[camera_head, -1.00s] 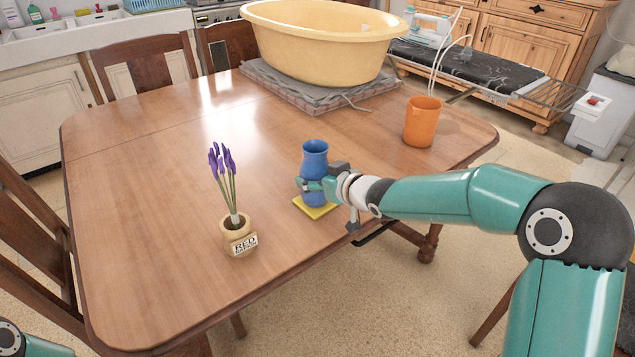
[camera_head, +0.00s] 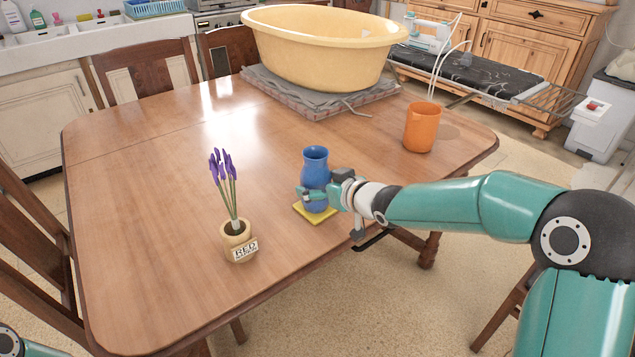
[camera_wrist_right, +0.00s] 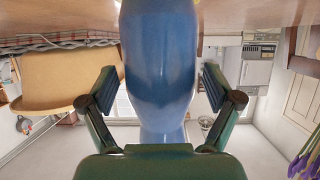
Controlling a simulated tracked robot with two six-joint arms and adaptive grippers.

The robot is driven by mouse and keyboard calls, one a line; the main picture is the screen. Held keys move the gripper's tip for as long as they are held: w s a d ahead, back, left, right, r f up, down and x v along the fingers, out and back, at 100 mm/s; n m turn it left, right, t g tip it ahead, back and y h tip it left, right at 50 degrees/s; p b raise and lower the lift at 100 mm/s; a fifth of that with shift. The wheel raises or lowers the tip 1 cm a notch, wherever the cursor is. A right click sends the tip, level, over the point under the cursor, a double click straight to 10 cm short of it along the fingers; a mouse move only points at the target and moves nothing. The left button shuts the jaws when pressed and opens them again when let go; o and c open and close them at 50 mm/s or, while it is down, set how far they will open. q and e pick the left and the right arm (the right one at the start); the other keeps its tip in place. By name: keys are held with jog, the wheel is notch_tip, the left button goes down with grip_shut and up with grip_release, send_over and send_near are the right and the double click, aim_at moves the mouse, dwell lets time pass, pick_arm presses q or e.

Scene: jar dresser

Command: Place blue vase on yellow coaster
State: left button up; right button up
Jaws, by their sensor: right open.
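The blue vase (camera_head: 315,165) stands upright on the yellow coaster (camera_head: 318,218) near the table's front right edge. My right gripper (camera_head: 314,194) is around the vase's lower half and hides part of it. In the right wrist view the vase (camera_wrist_right: 160,60) appears upside down between the spread fingers of my right gripper (camera_wrist_right: 160,88). A gap shows between each finger and the vase, so the gripper is open. Only a small piece of my left arm shows at the lower left corner of the head view; its gripper is out of sight.
A small pot with purple flowers (camera_head: 238,238) stands left of the coaster on the wooden table (camera_head: 150,220). The table's left half is clear.

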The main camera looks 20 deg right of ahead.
jog(key=p+v, duration=0.1)
jog(key=v, duration=0.9)
jog(key=shift+s+r+p, duration=0.15)
jog(key=shift+s+p, duration=0.2)
jog(key=shift+p, duration=0.05)
jog(key=shift+d, duration=0.1)
